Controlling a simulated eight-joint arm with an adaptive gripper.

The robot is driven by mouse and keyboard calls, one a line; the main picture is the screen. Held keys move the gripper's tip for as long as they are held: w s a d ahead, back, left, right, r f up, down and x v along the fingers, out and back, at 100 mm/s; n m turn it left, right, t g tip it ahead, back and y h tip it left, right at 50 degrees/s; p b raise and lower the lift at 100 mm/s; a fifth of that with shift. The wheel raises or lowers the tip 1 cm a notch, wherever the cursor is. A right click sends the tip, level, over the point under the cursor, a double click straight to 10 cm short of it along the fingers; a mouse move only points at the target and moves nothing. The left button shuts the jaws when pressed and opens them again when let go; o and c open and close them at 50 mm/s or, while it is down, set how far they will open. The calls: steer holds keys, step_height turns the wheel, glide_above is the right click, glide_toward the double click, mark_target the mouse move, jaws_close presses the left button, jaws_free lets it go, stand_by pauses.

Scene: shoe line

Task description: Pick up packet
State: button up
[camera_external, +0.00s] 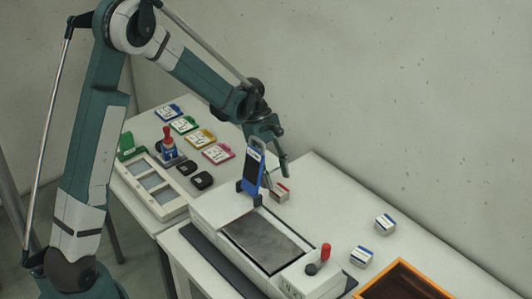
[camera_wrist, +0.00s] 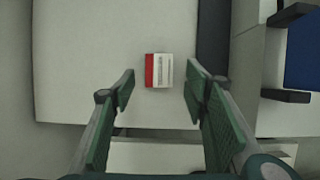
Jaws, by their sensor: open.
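A small white packet with a red band (camera_wrist: 159,70) lies on the white table. In the wrist view it sits between and beyond my gripper's two fingertips (camera_wrist: 158,90), which are apart with nothing between them. In the external view the same packet (camera_external: 280,192) lies beside the blue phone-like device, with my gripper (camera_external: 273,150) above it. Two other white packets with blue bands lie on the table to the right, one farther back (camera_external: 385,224) and one nearer (camera_external: 361,257).
A blue device (camera_external: 252,172) stands upright in a holder close to my gripper. A machine with a grey plate (camera_external: 262,240) and red knob is in front. An orange-rimmed tray (camera_external: 398,265) is at lower right. Coloured cards (camera_external: 201,138) lie on the left table.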

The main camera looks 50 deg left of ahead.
mark_target(279, 189)
steer(key=shift+x, duration=2.05)
steer(key=shift+w, duration=0.1)
steer(key=shift+c, duration=0.5)
steer(key=c, duration=0.9)
